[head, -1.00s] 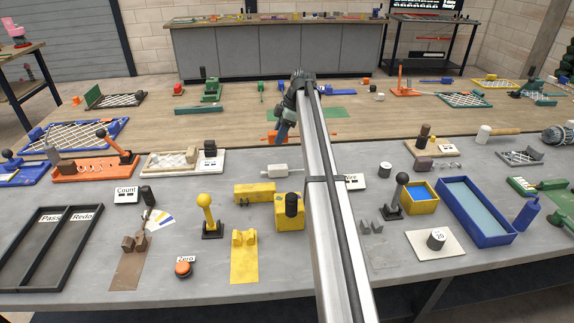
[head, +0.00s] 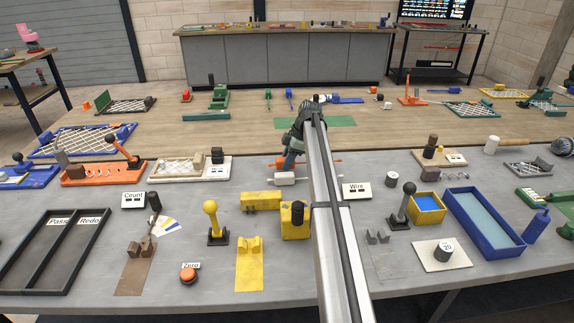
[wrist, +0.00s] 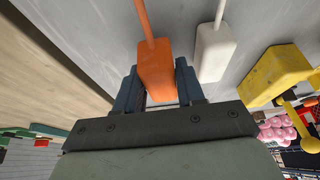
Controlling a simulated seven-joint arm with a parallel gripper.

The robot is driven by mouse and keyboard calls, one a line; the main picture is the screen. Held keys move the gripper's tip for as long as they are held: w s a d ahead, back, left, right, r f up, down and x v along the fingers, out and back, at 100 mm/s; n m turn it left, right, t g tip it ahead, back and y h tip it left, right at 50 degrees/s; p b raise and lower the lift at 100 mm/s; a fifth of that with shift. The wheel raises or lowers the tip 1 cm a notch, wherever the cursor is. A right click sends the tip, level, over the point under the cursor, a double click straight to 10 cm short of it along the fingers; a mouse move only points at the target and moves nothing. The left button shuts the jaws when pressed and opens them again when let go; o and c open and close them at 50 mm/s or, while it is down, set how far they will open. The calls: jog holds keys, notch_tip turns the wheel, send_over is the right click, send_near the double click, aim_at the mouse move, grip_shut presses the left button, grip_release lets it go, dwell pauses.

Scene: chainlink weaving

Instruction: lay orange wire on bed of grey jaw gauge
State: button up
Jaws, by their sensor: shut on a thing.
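My gripper (wrist: 157,88) is shut on the orange wire (wrist: 156,60) by its thick orange end block; a thin orange rod runs up from the block in the wrist view. In the head view, the orange wire (head: 276,162) lies crosswise at my gripper (head: 289,160), with its other end to the right of my arm. Its height above the bench is hard to tell. The grey jaw gauge (head: 378,237) stands nearer, right of my arm. It has two small upright jaws on a flat grey plate that blends with the bench. No wire shows on it.
A white wire-like piece (head: 285,178) lies just in front of my gripper; it also shows in the wrist view (wrist: 215,52). A black ball lever (head: 405,203) stands right of the grey gauge. Yellow blocks (head: 295,222) and the yellow jaw gauge (head: 249,262) are left of my arm.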

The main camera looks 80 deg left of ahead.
jog(key=shift+f, duration=0.95)
jog(key=shift+f, duration=0.2)
jog(key=o, duration=1.1)
jog(key=shift+r, duration=0.1)
jog(key=v, duration=1.3)
jog(key=shift+w+a+r, duration=0.1)
jog(key=shift+a+r, duration=0.05)
jog(key=shift+r, duration=0.15)
